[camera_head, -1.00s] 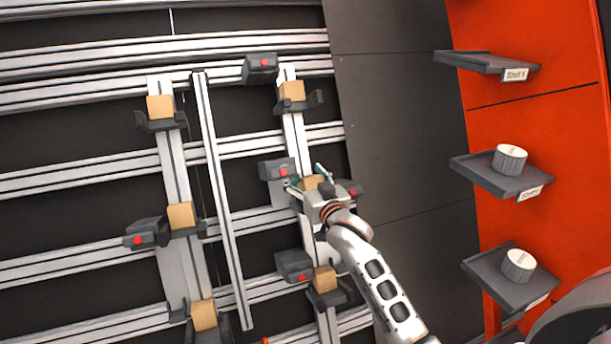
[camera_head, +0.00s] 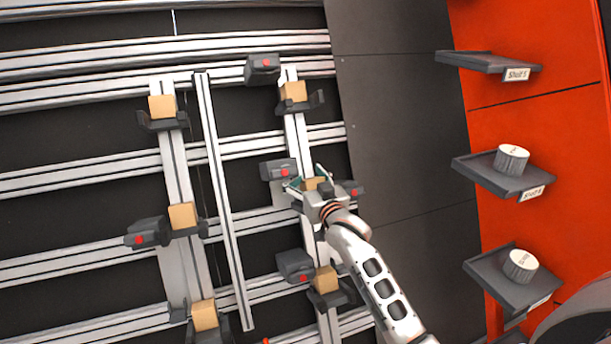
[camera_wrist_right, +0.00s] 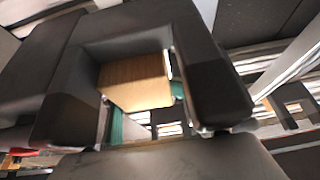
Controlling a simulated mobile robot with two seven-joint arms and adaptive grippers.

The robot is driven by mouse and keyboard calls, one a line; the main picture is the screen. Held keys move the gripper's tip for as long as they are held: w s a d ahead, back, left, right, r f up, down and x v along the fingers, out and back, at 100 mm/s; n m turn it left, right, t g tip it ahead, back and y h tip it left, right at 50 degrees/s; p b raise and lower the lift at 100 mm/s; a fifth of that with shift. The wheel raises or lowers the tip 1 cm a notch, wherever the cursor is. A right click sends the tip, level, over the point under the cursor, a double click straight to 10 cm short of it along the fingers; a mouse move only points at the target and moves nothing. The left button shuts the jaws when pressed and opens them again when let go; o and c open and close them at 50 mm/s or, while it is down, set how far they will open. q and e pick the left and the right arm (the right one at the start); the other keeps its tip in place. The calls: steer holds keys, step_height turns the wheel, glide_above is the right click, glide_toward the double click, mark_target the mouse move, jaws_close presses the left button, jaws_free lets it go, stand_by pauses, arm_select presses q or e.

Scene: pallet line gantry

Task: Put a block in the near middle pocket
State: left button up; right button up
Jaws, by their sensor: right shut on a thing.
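My right gripper (camera_head: 313,184) is shut on a tan wooden block (camera_head: 314,184) at the middle of the right-hand rail. The block sits between two dark grey bracket parts with red dots, one on the left (camera_head: 277,170) and one on the right (camera_head: 352,189), which look like the middle pocket. In the right wrist view the block (camera_wrist_right: 136,80) shows close up, framed by dark parts, with teal finger pads beside it. Its underside is hidden, so I cannot tell whether it rests on the pocket floor. My left gripper is out of view.
More blocks sit in holders on the right rail, above (camera_head: 293,91) and below (camera_head: 326,279), and several on the left rail (camera_head: 182,216). A long thin bar (camera_head: 220,190) lies between the rails.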

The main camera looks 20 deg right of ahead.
steer(key=shift+d+f, duration=0.25)
steer(key=shift+f, duration=0.4)
steer(key=shift+d+f, duration=0.2)
steer(key=shift+f, duration=0.45)
steer(key=o, duration=2.1)
steer(key=shift+s, duration=0.1)
steer(key=shift+s+a+f, duration=0.2)
steer(key=shift+s+f, duration=0.1)
steer(key=shift+s, duration=0.15)
steer(key=s, duration=0.3)
steer(key=s+r, duration=0.1)
steer(key=s, duration=0.3)
steer(key=s+a+r, duration=0.1)
steer(key=s, duration=0.3)
steer(key=shift+r, duration=0.25)
steer(key=shift+f, duration=0.1)
